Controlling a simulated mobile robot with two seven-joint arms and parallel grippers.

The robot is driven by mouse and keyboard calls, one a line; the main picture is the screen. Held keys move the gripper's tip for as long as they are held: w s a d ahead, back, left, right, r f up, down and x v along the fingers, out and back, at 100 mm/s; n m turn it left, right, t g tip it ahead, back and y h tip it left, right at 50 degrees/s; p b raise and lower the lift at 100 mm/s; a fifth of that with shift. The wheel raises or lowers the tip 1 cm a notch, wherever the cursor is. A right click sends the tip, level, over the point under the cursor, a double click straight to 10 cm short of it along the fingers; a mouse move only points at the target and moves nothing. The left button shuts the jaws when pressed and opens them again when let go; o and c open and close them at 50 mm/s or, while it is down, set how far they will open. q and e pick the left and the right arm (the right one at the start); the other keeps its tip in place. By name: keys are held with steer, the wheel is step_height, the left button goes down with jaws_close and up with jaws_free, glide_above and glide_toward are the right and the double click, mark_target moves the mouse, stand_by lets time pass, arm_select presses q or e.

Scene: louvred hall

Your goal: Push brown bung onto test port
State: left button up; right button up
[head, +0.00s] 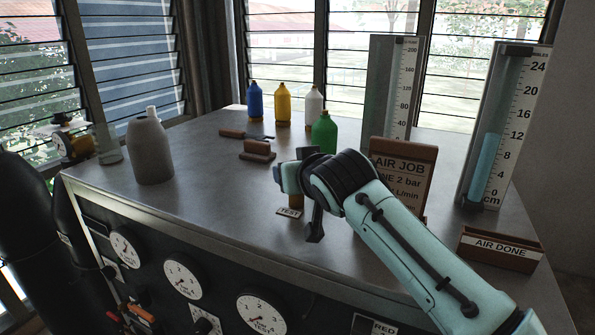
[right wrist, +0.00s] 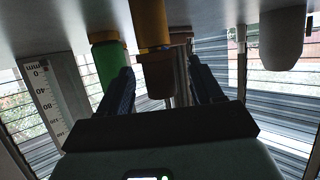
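The test port is an amber-brown post (right wrist: 149,22) standing on the bench top, inverted in the right wrist view; in the head view its lower part (head: 296,200) shows behind the TEST label (head: 289,212). A brown bung (right wrist: 156,78) is in line with the port's upper end. I cannot tell how far it is seated. My right gripper (right wrist: 163,82) is open, one finger on each side of the bung, with visible gaps. In the head view the gripper (head: 298,200) hides the bung. My left gripper is out of view.
Behind are a green bottle (head: 324,134), a brown block (head: 257,151) and several other bottles. An AIR JOB board (head: 402,172) and tall gauges stand right, with an AIR DONE holder (head: 498,249) near the edge. A grey bottle (head: 149,152) stands left. The bench between is clear.

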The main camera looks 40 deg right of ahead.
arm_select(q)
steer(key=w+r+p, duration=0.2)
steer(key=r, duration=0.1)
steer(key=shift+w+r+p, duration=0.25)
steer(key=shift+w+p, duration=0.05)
arm_select(e)
steer(key=s+a+r, duration=0.1)
steer(key=s+r, duration=0.2)
steer(key=r, duration=0.2)
steer(key=shift+s+a+r, duration=0.2)
steer(key=shift+s+r, duration=0.05)
steer(key=shift+r, duration=0.15)
steer(key=shift+s, duration=0.1)
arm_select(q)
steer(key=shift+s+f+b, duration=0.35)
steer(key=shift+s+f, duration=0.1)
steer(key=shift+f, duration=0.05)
arm_select(e)
steer(key=v, duration=1.3)
